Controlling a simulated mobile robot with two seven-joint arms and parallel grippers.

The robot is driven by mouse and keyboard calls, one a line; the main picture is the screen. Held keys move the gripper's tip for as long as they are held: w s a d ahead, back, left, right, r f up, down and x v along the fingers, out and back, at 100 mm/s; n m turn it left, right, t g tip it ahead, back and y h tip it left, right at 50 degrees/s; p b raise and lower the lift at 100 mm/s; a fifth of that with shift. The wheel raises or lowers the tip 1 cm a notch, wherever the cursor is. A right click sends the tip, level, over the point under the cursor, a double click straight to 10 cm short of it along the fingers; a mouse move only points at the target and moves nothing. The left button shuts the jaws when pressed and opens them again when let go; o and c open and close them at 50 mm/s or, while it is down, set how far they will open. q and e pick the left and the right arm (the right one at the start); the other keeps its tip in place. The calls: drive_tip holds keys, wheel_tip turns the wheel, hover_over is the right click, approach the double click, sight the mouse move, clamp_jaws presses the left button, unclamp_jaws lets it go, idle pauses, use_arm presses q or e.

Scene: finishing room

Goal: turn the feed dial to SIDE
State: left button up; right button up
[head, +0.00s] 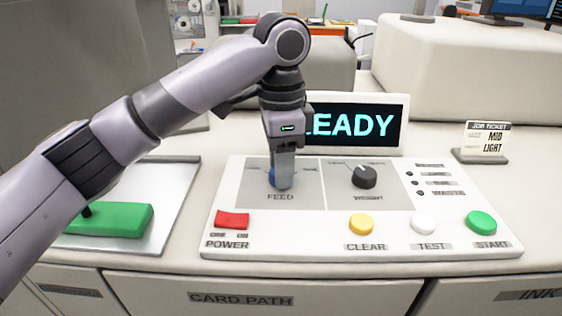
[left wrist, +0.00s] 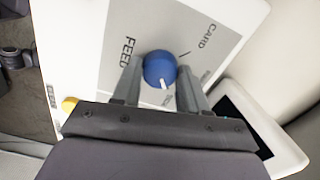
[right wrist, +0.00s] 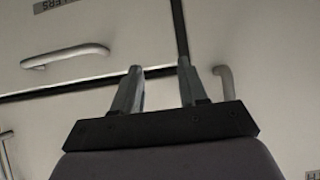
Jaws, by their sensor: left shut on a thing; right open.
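The blue feed dial (left wrist: 158,68) sits on the grey FEED plate of the control panel (head: 215,245). In the left wrist view its white pointer mark is at the dial's lower edge, turned away from the CARD label (left wrist: 206,37). The label nearer the mark is too small to read. My left gripper (head: 281,183) reaches down onto the dial and is shut on it, with a finger at each side. In the head view the fingers hide most of the dial (head: 272,179). My right gripper (right wrist: 160,88) is open and empty, in front of cabinet fronts with handles.
A black weight dial (head: 364,177) stands right of the feed dial. The red power switch (head: 232,219) and the yellow, white and green buttons line the panel's front. A display reading "...EADY" stands behind, partly covered by my arm. A job ticket (head: 487,138) shows MID and LIGHT.

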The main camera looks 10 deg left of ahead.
use_arm(q)
drive_tip(key=shift+r, duration=0.1)
drive_tip(key=o, duration=1.1)
drive_tip(key=shift+c, duration=0.2)
drive_tip(key=shift+r, duration=3.55)
